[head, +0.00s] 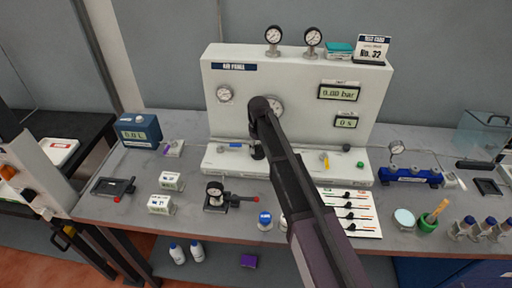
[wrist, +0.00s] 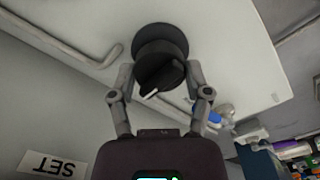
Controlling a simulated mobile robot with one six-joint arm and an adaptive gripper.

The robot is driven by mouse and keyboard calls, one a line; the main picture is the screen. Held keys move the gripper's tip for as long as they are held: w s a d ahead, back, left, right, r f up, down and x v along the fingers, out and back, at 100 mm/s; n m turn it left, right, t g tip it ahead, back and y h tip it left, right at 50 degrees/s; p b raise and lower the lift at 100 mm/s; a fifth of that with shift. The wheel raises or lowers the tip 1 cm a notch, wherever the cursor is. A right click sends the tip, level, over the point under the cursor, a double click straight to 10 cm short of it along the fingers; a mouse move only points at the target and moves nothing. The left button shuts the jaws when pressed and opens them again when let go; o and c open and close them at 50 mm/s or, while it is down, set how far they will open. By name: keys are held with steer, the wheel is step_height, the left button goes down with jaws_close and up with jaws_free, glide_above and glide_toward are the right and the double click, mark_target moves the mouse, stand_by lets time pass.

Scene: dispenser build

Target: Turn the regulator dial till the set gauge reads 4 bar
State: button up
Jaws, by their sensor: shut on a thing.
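The black regulator dial (wrist: 160,72) shows in the wrist view, with a white pointer mark aimed toward the lower left of the picture. My gripper (wrist: 160,80) has one finger on each side of the dial and is shut on it. In the head view my arm hides the dial and most of the gripper. A round gauge (head: 276,104) on the white air panel (head: 238,82) is partly covered by my arm, so I cannot read it. A SET label (wrist: 53,167) shows in the wrist view. The upper digital display (head: 339,92) seems to read 0.00 bar.
Two gauges (head: 273,35) stand on top of the panel beside a No. 32 card (head: 372,49). A blue valve handle (wrist: 208,116) is close to my right finger in the wrist view. Small instruments and bottles (head: 483,229) stand on the grey bench (head: 330,174).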

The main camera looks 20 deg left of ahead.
mark_target(258, 145)
steer(key=shift+s+d, duration=0.1)
steer(key=shift+s, duration=0.1)
steer(key=o, duration=1.2)
steer(key=shift+c, duration=0.2)
steer(key=shift+r, duration=0.1)
step_height(258, 145, up, 14)
steer(key=p, duration=1.3)
steer(key=shift+w+m+p, duration=0.15)
steer(key=shift+m+p, duration=0.25)
steer(key=shift+f, duration=0.25)
step_height(258, 145, down, 14)
steer(key=b, duration=1.3)
steer(key=shift+r+b, duration=0.2)
steer(key=shift+b, duration=0.2)
